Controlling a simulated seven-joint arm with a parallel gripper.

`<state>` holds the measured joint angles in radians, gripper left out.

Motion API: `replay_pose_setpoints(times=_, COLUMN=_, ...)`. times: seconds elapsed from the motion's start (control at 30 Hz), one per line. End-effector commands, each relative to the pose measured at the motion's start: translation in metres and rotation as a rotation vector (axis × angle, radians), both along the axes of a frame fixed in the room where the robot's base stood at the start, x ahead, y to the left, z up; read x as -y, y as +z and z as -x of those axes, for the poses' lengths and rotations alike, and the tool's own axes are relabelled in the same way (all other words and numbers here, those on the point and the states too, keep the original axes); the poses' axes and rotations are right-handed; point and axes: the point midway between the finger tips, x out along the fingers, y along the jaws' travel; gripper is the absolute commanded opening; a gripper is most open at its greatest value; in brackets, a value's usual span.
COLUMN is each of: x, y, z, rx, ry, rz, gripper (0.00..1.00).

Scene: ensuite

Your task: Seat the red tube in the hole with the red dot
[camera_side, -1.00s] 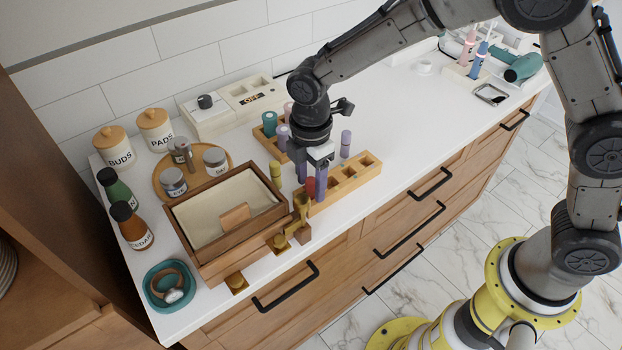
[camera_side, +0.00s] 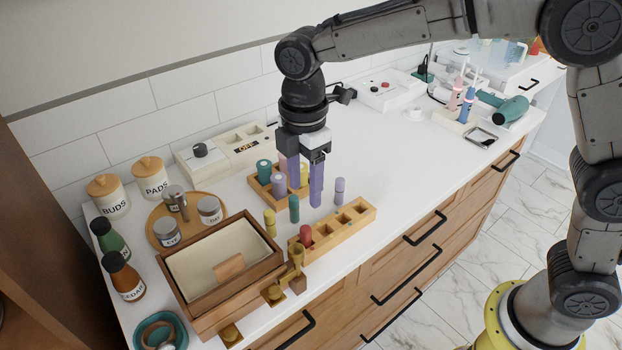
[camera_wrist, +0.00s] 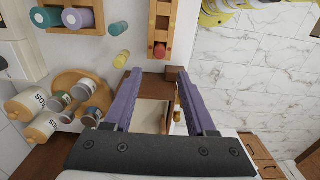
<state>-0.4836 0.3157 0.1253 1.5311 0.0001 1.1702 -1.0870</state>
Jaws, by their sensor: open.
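The red tube (camera_side: 305,235) stands upright in the left end hole of the front wooden rack (camera_side: 350,232). Only its upper part shows above the wood. It also shows in the wrist view (camera_wrist: 160,51), at the near end of the rack (camera_wrist: 152,28). The other holes of this rack look empty. The wrist view shows the open fingertips (camera_wrist: 159,72).
A green tube (camera_side: 294,209), a yellow tube (camera_side: 270,222) and a lilac tube (camera_side: 339,191) stand on the counter near the rack. A second rack (camera_side: 262,187) with tubes lies behind. A wooden box (camera_side: 190,300) with gold fittings stands left of the front rack.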

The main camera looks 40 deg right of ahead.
Motion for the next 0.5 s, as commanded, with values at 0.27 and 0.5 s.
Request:
replay_pose_setpoints(times=0.27, x=0.001, y=0.005, z=0.001, rx=0.003, ry=-0.006, rz=-0.001, gripper=0.56)
replay_pose_setpoints(times=0.5, x=0.053, y=0.043, z=0.027, rx=0.079, ry=-0.265, rz=-0.046, gripper=0.56)
